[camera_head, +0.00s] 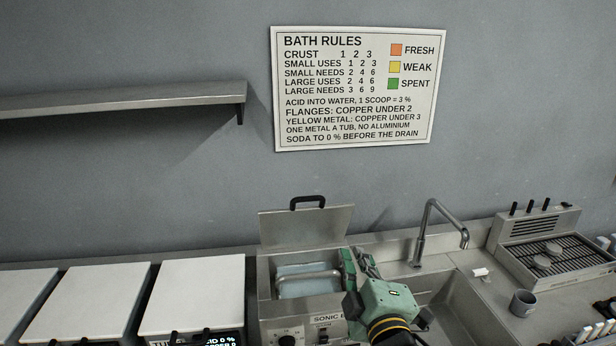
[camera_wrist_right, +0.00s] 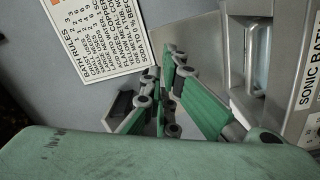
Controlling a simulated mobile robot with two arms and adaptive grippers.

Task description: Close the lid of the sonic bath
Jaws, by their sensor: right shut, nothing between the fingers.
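The sonic bath (camera_head: 275,318) is a grey metal box with knobs on its front. Its lid (camera_head: 300,230) stands open, upright at the back, with a black handle (camera_head: 308,202) on top. A bluish interior with a metal bar shows inside the tub. My right gripper (camera_head: 358,258), green and grey, is shut and empty at the bath's right rim, below and right of the lid. In the right wrist view the gripper (camera_wrist_right: 172,92) shows beside the bath's labelled front (camera_wrist_right: 305,85). Whether it touches the rim or lid I cannot tell. My left gripper is not in view.
A sink with a tap (camera_head: 428,222) lies right of the bath, with a grey mug (camera_head: 523,303) and a hotplate unit (camera_head: 552,250) beyond. White-lidded tubs (camera_head: 195,284) stand left. A rules sign (camera_head: 355,90) and a shelf (camera_head: 120,98) are on the wall above.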

